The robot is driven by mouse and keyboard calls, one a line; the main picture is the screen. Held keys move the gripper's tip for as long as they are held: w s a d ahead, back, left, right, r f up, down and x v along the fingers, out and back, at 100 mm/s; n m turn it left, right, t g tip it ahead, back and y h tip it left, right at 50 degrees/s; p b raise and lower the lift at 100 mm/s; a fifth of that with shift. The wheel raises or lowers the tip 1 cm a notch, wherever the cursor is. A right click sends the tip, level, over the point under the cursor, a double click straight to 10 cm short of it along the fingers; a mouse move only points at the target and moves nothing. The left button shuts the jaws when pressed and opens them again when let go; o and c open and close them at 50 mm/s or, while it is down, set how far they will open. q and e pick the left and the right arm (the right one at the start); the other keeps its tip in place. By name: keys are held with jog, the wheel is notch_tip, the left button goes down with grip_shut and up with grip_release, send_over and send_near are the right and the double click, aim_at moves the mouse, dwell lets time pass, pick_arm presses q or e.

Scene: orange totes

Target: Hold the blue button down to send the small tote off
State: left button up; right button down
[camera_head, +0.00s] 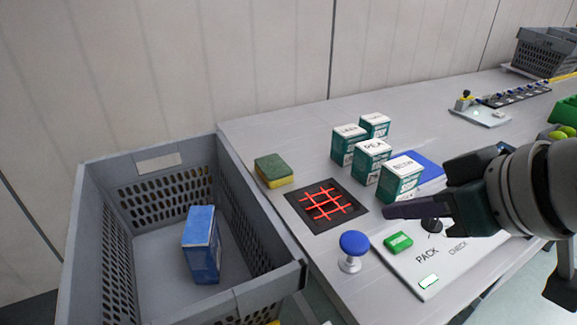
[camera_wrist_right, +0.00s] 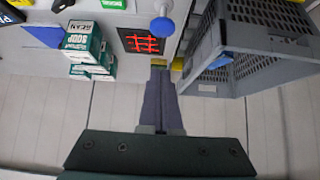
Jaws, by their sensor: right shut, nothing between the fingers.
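The blue button (camera_head: 354,243) is a round cap on a pale stem, standing at the table's front edge next to the near grey tote; it also shows in the right wrist view (camera_wrist_right: 162,27). My right gripper (camera_head: 390,211) is shut and empty, above the white panel to the right of the button and apart from it. Its closed fingers (camera_wrist_right: 158,72) show in the wrist view. The near grey tote (camera_head: 285,279) holds an upright blue box (camera_head: 201,245). Another grey tote (camera_head: 545,54) stands far right. I cannot tell which tote is the small one. My left gripper is not in view.
A white panel (camera_head: 410,268) marked PACK and CHECK carries a green button (camera_head: 398,242) and a black knob. A dark mat with a red grid (camera_head: 326,205), a green-yellow sponge (camera_head: 273,170) and several teal-and-white boxes (camera_head: 371,160) sit behind. A wall closes off the back.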

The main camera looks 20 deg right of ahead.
jog(key=b, duration=0.1)
send_over(350, 234)
jog(key=s, duration=0.3)
notch_tip(350, 234, down, 6)
jog(key=shift+w+d+r, duration=0.15)
jog(key=shift+r, duration=0.1)
notch_tip(350, 234, down, 2)
jog(key=shift+f+b, duration=0.2)
jog(key=shift+b, duration=0.2)
jog(key=shift+f, duration=0.45)
